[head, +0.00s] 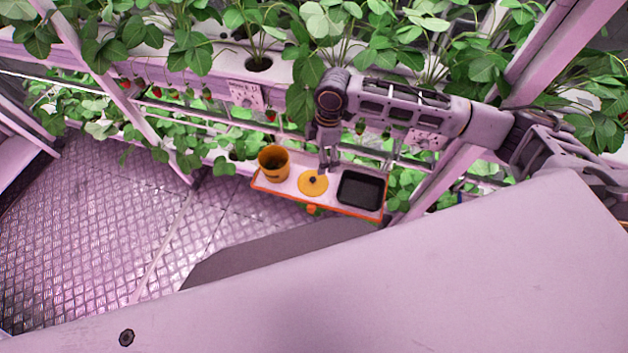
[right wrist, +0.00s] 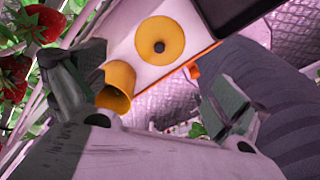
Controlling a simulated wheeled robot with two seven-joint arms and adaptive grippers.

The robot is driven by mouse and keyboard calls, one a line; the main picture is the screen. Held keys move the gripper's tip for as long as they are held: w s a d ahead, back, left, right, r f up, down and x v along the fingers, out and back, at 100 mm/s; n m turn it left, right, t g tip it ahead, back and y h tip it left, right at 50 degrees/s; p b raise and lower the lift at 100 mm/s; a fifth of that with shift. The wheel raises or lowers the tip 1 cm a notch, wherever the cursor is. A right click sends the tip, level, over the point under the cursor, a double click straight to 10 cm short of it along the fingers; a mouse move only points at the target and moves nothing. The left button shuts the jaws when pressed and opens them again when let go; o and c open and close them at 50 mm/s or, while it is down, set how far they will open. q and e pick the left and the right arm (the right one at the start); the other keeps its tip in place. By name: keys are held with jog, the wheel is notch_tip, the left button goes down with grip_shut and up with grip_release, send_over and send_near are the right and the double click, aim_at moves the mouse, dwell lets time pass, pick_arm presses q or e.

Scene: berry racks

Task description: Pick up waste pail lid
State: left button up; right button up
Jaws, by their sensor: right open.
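The waste pail lid (head: 313,184) is a flat yellow-orange disc with a dark knob in its middle. It lies on a pale shelf with an orange edge, between the orange pail and a black tray. In the right wrist view the lid (right wrist: 160,41) shows whole, beyond and between the fingers. The waste pail (head: 273,163) stands open at the left end of the shelf; it also shows in the right wrist view (right wrist: 118,85). My right gripper (head: 327,167) is open and empty, pointing down just above and behind the lid, apart from it. My left gripper is not in view.
The black tray (head: 361,190) stands right of the lid. The shelf (head: 300,168) is small, with plant racks and red berries close behind it. In the right wrist view, berries (right wrist: 14,78) hang close at the left. The grated floor (head: 100,220) at the left is clear.

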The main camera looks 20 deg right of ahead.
send_over(314, 179)
jog(key=shift+w+d+f, duration=0.1)
jog(key=shift+d+f, duration=0.1)
jog(key=shift+f, duration=1.95)
jog(key=shift+d+f, duration=0.2)
jog(key=shift+f, duration=1.95)
jog(key=shift+f, duration=0.1)
jog(key=shift+a+f+p, duration=0.15)
jog(key=shift+a+f, duration=0.1)
jog(key=shift+f, duration=1)
jog(key=shift+a+f+p, duration=0.15)
jog(key=shift+a+f, duration=0.05)
jog(key=shift+f, duration=1)
jog(key=shift+c, duration=0.4)
jog(key=c, duration=1.5)
jog(key=shift+c, duration=0.2)
jog(key=shift+s+f, duration=0.1)
jog(key=shift+s, duration=0.1)
